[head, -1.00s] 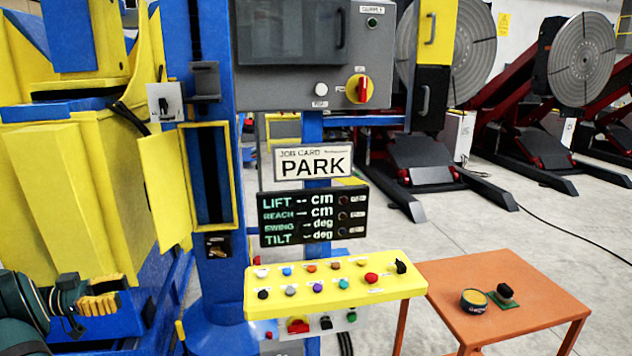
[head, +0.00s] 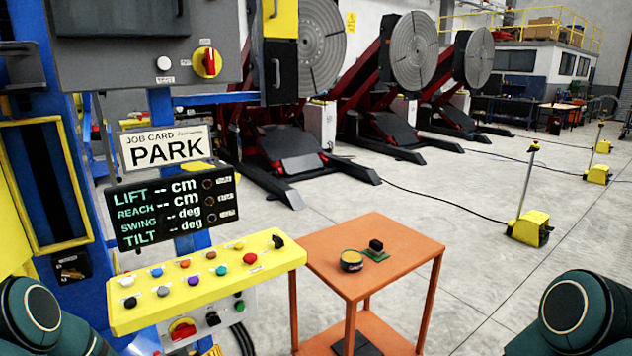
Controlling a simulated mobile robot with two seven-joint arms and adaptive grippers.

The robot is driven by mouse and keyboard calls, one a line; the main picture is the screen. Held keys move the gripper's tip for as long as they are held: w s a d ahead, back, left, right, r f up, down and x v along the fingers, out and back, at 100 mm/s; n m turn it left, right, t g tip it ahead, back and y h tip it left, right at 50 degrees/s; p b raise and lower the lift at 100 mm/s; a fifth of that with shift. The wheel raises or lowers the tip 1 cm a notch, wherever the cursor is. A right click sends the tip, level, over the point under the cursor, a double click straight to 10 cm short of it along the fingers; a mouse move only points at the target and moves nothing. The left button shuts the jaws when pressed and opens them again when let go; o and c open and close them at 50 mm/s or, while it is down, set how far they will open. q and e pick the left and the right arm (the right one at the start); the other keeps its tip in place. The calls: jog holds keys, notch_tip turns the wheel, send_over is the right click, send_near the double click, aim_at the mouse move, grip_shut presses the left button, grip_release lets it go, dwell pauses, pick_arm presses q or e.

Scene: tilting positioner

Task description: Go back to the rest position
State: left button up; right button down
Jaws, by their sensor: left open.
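The job card (head: 165,148) reads PARK. Below it the dark display (head: 175,207) lists lift, reach, swing and tilt, with dashes in place of numbers. The yellow control panel (head: 290,256) carries several coloured buttons and a black knob. Dark teal links of my arms show at both lower corners. My right gripper is out of view.
An orange table (head: 400,257) right of the panel holds a round tin (head: 351,261) and a black block on a green base (head: 376,250). Tilting positioners (head: 408,53) stand behind. A yellow-based post (head: 530,228) stands on the right. The grey floor between is largely open.

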pick_arm(q)
jog(key=s+d+f+g+b, duration=0.1)
jog(key=s+d+f+g, duration=0.45)
jog(key=d, duration=0.55)
jog(key=s+d+f+m+g+b, duration=0.1)
jog(key=s+d+f+g, duration=0.2)
jog(key=s, duration=0.6)
jog(key=s+d+f+g+h+b, duration=0.1)
jog(key=s+d+f+g, duration=0.2)
jog(key=s+d, duration=0.5)
jog(key=shift+s+d+f+m+h, duration=0.15)
jog(key=shift+s+f+m+h, duration=0.2)
jog(key=shift+f, duration=0.25)
